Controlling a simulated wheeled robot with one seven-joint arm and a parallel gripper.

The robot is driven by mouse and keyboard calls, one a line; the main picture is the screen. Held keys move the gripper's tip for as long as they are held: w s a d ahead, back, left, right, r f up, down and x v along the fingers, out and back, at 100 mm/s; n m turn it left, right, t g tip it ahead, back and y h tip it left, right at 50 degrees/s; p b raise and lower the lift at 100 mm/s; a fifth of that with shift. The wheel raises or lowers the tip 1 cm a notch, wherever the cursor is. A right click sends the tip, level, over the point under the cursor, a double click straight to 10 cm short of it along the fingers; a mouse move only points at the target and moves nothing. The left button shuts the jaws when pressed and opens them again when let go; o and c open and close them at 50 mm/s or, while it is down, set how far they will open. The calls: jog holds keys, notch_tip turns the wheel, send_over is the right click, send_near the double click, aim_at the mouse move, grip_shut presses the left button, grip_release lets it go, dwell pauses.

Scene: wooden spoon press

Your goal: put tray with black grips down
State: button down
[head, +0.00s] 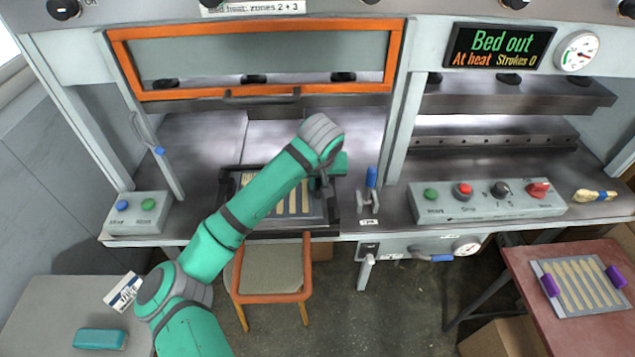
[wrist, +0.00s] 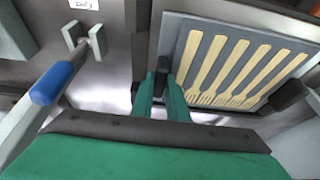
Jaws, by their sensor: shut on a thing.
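The tray with black grips is a grey tray (head: 316,204) carrying several pale wooden pieces with forked ends. It is at the front of the left press bay, over or in a black frame (head: 292,234); I cannot tell whether it rests there. The tray (wrist: 183,48) fills the upper right of the wrist view. My gripper (head: 323,183) is shut on the black grip (wrist: 163,66) at one side; its green fingers (wrist: 162,92) show in the wrist view. The other black grip (wrist: 288,94) is free. My arm hides part of the tray in the head view.
A blue-handled lever (head: 371,178) stands just right of the tray. Above is an orange-framed guard (head: 256,96). A second tray with purple grips (head: 548,287) lies on a red table at right. An orange-edged stool (head: 270,297) stands below. The display reads "Bed out".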

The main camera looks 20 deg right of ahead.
jog(key=c, duration=1.7)
grip_release()
jog(key=shift+c, duration=0.2)
jog(key=v, duration=1.2)
jog(key=shift+s, duration=0.1)
